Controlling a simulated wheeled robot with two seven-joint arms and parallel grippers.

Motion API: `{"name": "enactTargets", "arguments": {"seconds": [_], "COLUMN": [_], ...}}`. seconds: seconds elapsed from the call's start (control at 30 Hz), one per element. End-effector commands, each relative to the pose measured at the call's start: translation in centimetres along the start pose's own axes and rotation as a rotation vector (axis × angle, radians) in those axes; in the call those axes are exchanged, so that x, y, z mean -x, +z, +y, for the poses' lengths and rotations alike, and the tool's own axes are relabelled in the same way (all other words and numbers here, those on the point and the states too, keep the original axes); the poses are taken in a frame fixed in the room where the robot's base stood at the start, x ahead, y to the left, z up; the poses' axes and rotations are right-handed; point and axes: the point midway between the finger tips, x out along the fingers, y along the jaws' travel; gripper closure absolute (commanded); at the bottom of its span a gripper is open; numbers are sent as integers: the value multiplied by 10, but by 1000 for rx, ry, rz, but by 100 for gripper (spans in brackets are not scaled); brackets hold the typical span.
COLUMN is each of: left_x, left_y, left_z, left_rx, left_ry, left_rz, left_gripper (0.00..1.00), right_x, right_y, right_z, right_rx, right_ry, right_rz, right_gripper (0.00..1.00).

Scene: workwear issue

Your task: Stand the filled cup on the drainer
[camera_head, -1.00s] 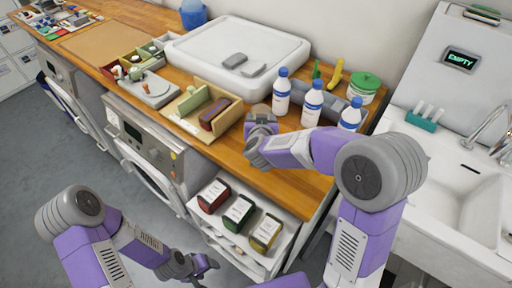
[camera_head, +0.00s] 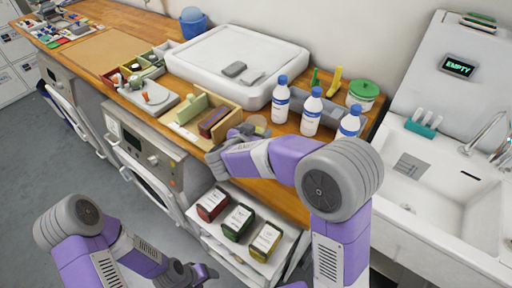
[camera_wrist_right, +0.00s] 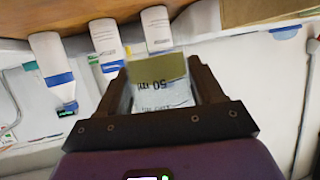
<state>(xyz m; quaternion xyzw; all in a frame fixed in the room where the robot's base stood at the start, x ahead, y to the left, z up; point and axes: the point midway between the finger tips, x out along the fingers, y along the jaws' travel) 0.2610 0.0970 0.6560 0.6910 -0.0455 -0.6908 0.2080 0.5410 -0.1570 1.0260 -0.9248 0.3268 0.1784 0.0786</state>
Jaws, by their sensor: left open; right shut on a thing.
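The cup (camera_wrist_right: 163,90) is clear, with upside-down "50 ml" lettering and a yellowish band, seen between my right gripper's fingers in the right wrist view. In the head view the cup (camera_head: 257,121) shows partly behind my right gripper (camera_head: 243,132), which is shut on it over the counter's front part. A grey slotted plate, which looks like the drainer (camera_head: 410,165), lies at the left of the white sink, well right of the cup. My left gripper (camera_head: 207,272) is open and empty, low in front of the washing machines.
Several white bottles with blue caps (camera_head: 311,110) stand just right of the cup. A wooden box (camera_head: 190,135) is to its left, a white tray (camera_head: 235,50) behind. A green-lidded jar (camera_head: 363,92) and a teal holder (camera_head: 421,124) stand near the sink.

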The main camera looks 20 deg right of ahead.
Motion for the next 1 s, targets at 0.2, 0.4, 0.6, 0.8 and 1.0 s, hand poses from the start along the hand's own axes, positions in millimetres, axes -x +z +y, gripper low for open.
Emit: {"name": "enactTargets", "arguments": {"seconds": [0.2, 0.4, 0.6, 0.8, 1.0], "left_x": [-21, -27, -29, -28, -29], "left_y": [-1, -1, -1, -1, -1], "left_z": [-8, -10, -11, -11, -11], "left_rx": [0, 0, 0, 0, 0], "left_ry": [0, 0, 0, 0, 0], "left_rz": [0, 0, 0, 0, 0], "left_gripper": [38, 38, 38, 38, 38], "right_x": [-18, -29, -34, -34, -35], "right_y": [42, 70, 81, 82, 85], "right_z": [2, 2, 3, 3, 3], "right_rx": [5, 5, 2, 1, 3], "right_ry": [1, 0, -2, -2, -1], "right_rz": [-1, 1, 2, 2, 1], "right_gripper": [65, 65, 65, 65, 65]}}
